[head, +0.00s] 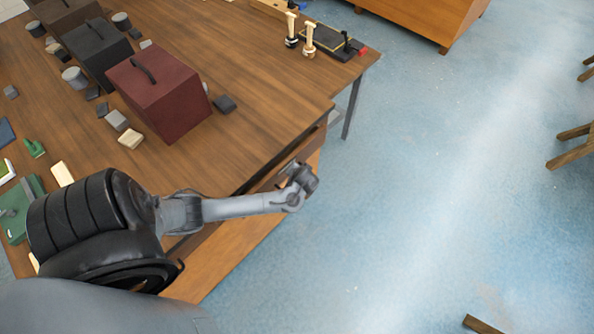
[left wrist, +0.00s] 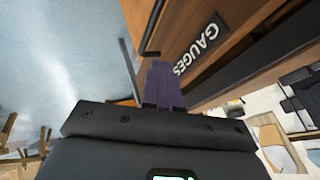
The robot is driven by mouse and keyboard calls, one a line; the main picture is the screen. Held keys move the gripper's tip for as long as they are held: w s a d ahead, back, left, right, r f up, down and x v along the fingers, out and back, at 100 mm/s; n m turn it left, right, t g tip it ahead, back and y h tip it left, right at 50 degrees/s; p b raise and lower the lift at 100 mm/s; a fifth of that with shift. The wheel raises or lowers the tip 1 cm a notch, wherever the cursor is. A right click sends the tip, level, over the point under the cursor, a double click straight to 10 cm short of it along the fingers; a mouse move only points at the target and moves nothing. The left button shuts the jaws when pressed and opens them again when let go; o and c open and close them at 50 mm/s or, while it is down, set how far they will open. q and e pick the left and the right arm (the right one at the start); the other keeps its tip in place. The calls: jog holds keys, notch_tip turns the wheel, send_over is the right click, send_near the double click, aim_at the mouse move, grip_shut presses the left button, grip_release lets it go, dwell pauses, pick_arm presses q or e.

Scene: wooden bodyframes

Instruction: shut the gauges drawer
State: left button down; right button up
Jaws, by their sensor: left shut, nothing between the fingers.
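The drawer front (left wrist: 185,22) is brown wood and carries a dark label (left wrist: 203,45) reading GAUGES, with a black handle (left wrist: 151,36) beside it. My left gripper (head: 302,177) is at the front edge of the desk, over the drawer side. In the left wrist view its fingers (left wrist: 160,70) are together and empty, close to the drawer front near the label and handle; I cannot tell whether they touch it. In the head view a dark gap shows below the desk edge, but my arm hides much of the drawer, so how far it stands out is unclear. My right gripper is not in view.
The wooden desk top (head: 240,75) holds a dark red box (head: 160,95), a black box (head: 97,52) and many small blocks. Two pale upright pieces (head: 309,40) stand near the far corner.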

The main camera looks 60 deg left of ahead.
pick_arm(q)
jog(key=b+x, duration=0.1)
jog(key=x, duration=0.7)
jog(key=shift+b, duration=0.35)
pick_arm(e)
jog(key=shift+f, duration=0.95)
pick_arm(q)
jog(key=shift+w+a+f, duration=0.1)
jog(key=shift+w, duration=0.05)
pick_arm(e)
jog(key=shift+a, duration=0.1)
